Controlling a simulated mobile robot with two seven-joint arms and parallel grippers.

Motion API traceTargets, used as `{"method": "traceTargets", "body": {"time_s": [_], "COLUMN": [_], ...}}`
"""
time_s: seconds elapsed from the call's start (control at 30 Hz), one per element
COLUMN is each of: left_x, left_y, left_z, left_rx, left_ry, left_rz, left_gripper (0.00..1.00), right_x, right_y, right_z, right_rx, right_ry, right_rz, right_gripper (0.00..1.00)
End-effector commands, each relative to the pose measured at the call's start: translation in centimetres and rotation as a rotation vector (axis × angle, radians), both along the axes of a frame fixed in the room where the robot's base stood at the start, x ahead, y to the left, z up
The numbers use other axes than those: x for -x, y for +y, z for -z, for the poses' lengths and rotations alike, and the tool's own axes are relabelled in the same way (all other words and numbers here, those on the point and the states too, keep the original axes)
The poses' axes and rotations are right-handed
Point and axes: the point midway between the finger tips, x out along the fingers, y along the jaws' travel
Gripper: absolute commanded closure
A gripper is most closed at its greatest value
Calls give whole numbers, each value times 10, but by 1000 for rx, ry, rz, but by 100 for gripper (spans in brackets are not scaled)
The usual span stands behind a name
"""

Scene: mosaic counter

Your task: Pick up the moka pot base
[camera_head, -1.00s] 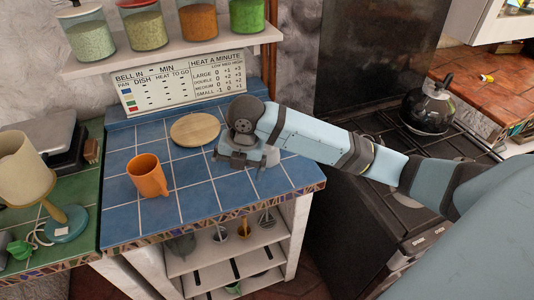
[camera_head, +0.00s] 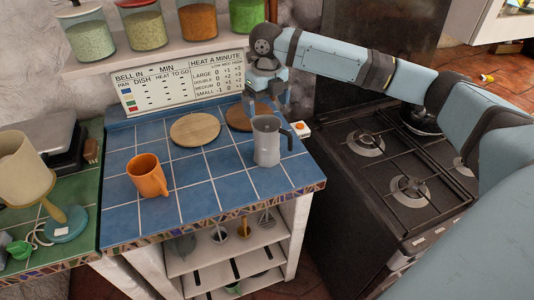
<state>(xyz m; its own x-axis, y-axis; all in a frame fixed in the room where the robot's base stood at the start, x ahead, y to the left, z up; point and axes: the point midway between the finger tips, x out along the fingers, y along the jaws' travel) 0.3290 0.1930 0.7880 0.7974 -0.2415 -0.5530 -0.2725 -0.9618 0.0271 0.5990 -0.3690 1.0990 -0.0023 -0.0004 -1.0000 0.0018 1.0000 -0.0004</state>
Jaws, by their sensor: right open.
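A grey metal moka pot part (camera_head: 266,148) with a dark handle on its right stands upright on the blue tiled counter (camera_head: 215,193). I cannot tell from this view whether it is the base alone. My right gripper (camera_head: 266,108) is open, with its fingers pointing down above and behind the pot in the picture. Nothing shows between the fingers, and whether they touch the pot's rim is hard to tell. My left gripper is not in view.
An orange mug (camera_head: 148,176) stands left of the pot. A round wooden board (camera_head: 195,129) and a darker brown disc (camera_head: 238,119) lie behind it. A jar shelf (camera_head: 180,49) hangs above.

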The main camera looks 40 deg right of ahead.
Motion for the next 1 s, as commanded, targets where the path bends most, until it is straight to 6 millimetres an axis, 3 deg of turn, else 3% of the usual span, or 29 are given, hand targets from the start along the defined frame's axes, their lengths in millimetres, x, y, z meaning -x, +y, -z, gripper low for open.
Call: {"method": "traceTargets", "body": {"time_s": [0.27, 0.6, 0.87, 1.0], "left_x": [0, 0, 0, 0], "left_y": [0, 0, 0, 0], "left_z": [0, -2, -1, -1], "left_rx": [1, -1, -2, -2], "left_ry": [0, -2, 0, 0], "left_rz": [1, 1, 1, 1], "left_gripper": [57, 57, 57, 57], "right_x": [1, 7, 7, 6], "right_y": [1, 3, 3, 3], "right_z": [24, 67, 70, 70], "right_rx": [-1, -1, 0, 0], "right_ry": [0, -1, -3, -2], "right_rz": [0, 0, 0, 0], "right_gripper": [0, 0, 0, 30]}}
